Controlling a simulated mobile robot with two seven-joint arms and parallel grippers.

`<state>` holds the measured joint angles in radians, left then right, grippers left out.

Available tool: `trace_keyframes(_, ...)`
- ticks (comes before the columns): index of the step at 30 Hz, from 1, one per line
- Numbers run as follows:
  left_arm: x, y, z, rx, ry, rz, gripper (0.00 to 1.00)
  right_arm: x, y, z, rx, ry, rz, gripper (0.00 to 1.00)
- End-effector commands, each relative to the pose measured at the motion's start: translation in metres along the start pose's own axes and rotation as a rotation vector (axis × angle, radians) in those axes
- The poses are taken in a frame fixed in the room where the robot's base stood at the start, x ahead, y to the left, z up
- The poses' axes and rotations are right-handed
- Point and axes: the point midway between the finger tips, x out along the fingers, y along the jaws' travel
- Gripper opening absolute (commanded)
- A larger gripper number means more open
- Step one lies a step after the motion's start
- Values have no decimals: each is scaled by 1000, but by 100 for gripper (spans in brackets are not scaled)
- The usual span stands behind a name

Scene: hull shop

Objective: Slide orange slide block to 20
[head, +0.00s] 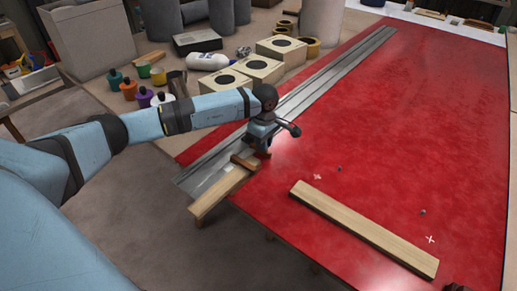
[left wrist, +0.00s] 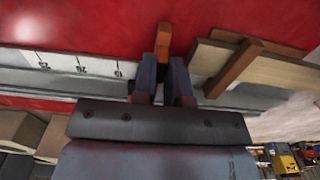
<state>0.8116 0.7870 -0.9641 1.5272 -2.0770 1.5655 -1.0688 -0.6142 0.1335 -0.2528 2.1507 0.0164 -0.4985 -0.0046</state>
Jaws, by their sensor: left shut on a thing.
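My left gripper (head: 262,148) is shut at the near end of the grey metal rail (head: 315,92). In the left wrist view the gripper (left wrist: 162,75) has an orange block (left wrist: 163,42) between its fingertips; the fingers hide part of it. A pale scale strip (left wrist: 75,68) with dark numbers lies along the rail, left of the fingers in that view. The numbers are small and upside down there; one looks like 20, some way left of the block. An orange-brown crossbar (left wrist: 234,66) lies across a wooden strip, right of the block and apart from it. My right gripper is not in view.
The red panel (head: 410,120) fills the right side. A loose wooden plank (head: 365,228) lies on it, with small pegs and white crosses nearby. A wooden strip (head: 220,192) juts past the rail's near end. Cream boxes (head: 258,68) and coloured bottles (head: 128,88) stand behind my left arm.

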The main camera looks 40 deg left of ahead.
Motion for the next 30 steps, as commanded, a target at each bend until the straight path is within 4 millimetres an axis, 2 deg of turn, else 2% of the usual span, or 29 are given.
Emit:
trace_keyframes(1, 3, 18, 1, -2, -1, 10, 0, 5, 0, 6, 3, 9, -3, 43)
trace_keyframes(3, 4, 38, 1, -3, -1, 10, 0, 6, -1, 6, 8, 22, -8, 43)
trace_keyframes(6, 3, 65, 1, -3, -1, 8, 0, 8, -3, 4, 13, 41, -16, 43)
trace_keyframes(10, 2, 90, 0, -2, -1, 6, 0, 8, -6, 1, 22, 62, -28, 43)
trace_keyframes(15, -1, 103, 0, -1, 0, 3, 0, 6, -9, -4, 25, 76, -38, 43)
trace_keyframes(24, -2, 103, 0, 0, 0, 2, 0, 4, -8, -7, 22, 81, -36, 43)
trace_keyframes(25, -2, 103, 0, 0, 0, 2, 20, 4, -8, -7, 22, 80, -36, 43)
trace_keyframes(27, -2, 103, 0, 0, 0, 3, 36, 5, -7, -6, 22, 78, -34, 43)
trace_keyframes(30, -2, 103, 0, 0, 0, 3, 38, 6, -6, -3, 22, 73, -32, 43)
